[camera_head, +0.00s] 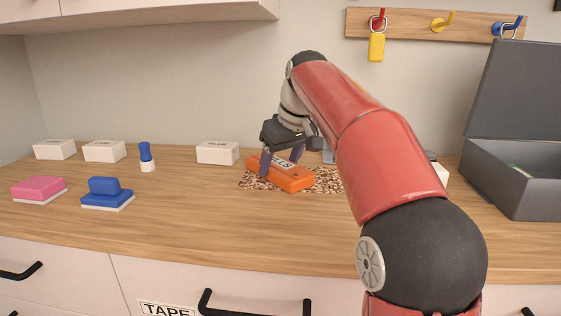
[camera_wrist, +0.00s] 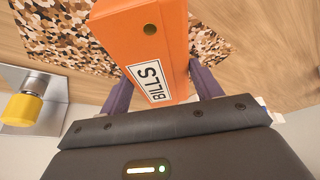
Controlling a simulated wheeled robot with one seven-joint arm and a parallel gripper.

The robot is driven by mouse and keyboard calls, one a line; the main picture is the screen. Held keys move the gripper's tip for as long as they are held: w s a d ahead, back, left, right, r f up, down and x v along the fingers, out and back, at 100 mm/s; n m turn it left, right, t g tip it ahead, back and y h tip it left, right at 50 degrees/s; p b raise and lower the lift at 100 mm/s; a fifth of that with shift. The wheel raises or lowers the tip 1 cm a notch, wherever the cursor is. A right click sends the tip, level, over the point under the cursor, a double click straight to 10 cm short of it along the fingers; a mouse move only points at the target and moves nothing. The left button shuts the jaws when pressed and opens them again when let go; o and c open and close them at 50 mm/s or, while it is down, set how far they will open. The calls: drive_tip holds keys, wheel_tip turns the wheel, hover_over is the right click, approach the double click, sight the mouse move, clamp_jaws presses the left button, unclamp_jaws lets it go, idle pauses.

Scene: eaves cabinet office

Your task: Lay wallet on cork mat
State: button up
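The wallet is an orange block labelled "BILLS" (camera_head: 290,180), and it also shows in the wrist view (camera_wrist: 150,45). It is over the speckled brown cork mat (camera_head: 328,180), which also shows in the wrist view (camera_wrist: 60,40). The wallet's near end reaches about the mat's front edge; I cannot tell whether it rests fully on the mat. My gripper (camera_head: 281,158) points down with its purple fingers on either side of the wallet. In the wrist view the fingertips (camera_wrist: 157,80) appear to press its two sides. My arm hides the mat's right part.
White boxes (camera_head: 217,152), a blue-topped stamp (camera_head: 147,157), a pink block (camera_head: 38,189) and a blue block (camera_head: 107,193) stand left. An open grey box (camera_head: 510,178) stands right. A metal piece with a yellow knob (camera_wrist: 22,109) is beside the mat. Front counter is clear.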

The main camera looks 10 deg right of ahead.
drive_tip(key=o, duration=0.4)
drive_tip(key=p+v, duration=0.4)
drive_tip(key=v, duration=0.8)
drive_tip(key=shift+r, duration=0.15)
drive_tip(key=shift+s, duration=0.1)
